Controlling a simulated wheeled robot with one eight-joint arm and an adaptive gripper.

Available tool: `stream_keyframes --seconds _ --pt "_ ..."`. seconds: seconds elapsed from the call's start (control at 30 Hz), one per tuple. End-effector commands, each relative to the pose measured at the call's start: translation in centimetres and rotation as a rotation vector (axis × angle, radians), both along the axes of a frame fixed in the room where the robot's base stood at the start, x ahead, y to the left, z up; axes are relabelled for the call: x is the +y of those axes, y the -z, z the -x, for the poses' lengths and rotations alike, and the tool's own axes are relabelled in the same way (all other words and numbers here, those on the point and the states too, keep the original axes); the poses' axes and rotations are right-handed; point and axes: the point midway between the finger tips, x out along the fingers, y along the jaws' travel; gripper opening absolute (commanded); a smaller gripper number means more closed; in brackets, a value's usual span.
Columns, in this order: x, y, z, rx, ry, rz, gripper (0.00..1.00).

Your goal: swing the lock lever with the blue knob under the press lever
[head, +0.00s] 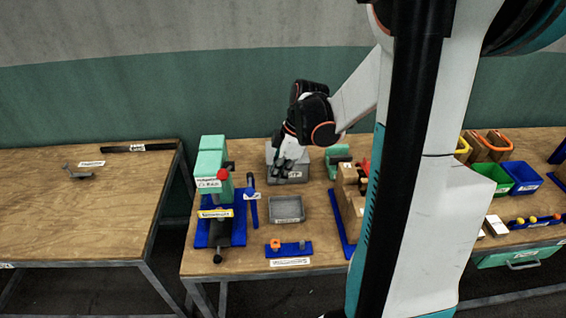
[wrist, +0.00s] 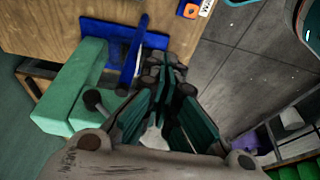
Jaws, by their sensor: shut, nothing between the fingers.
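The green press (head: 211,160) stands on a blue base (head: 203,232) at the left end of the middle table. It has a red knob (head: 222,174) and a yellow label. In the wrist view the green press (wrist: 82,85) is at left and a blue bar (wrist: 133,62) runs beside my gripper (wrist: 168,72). My gripper (head: 284,162) is shut and empty, right of the blue bar and apart from it, above a grey box. The press lever is hard to make out.
A grey box (head: 289,178) is below my gripper, and a grey tray (head: 287,208) stands in front of it. A blue strip (head: 305,248) with an orange piece lies at the front edge. Wooden blocks (head: 346,195) stand at right.

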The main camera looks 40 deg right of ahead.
Motion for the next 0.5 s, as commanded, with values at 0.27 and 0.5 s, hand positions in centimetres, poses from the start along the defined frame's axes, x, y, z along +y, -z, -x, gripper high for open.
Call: stream_keyframes --seconds 0.27,0.5 --pt "2.7 1.7 -1.8 -0.001 -0.003 0.0 0.0" --pt "3.5 1.8 -2.4 0.0 -0.001 0.0 0.0"
